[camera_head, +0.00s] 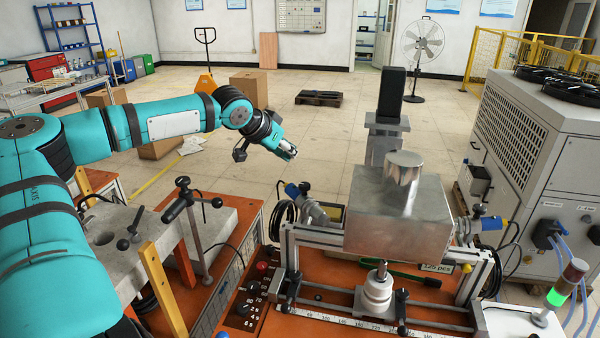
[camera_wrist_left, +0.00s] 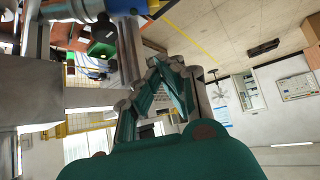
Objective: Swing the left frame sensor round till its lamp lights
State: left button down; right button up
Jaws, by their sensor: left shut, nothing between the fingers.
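The left frame sensor (camera_head: 293,190) has a blue end and sits angled at the upper left of the metal frame (camera_head: 291,262). A grey cylindrical part (camera_head: 318,212) lies beside it. I cannot make out a lit lamp on it. My left gripper (camera_head: 289,154) is shut and empty, above and behind the sensor, apart from it in the head view. My right gripper is not in view.
A large metal block (camera_head: 398,218) stands right of the sensor. A clamp post with a T-handle (camera_head: 187,198) rises at left. A signal light (camera_head: 563,286) glows green. Open floor lies behind the bench.

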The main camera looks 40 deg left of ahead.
pick_arm(q)
jog(key=shift+w+d+f, duration=0.1)
jog(key=shift+w+f, duration=0.2)
jog(key=shift+w, duration=0.05)
notch_tip(320, 180, down, 7)
jog(key=w+p, duration=0.2)
jog(key=p, duration=0.1)
jog(key=shift+w+f, duration=0.15)
jog(key=shift+w, duration=0.1)
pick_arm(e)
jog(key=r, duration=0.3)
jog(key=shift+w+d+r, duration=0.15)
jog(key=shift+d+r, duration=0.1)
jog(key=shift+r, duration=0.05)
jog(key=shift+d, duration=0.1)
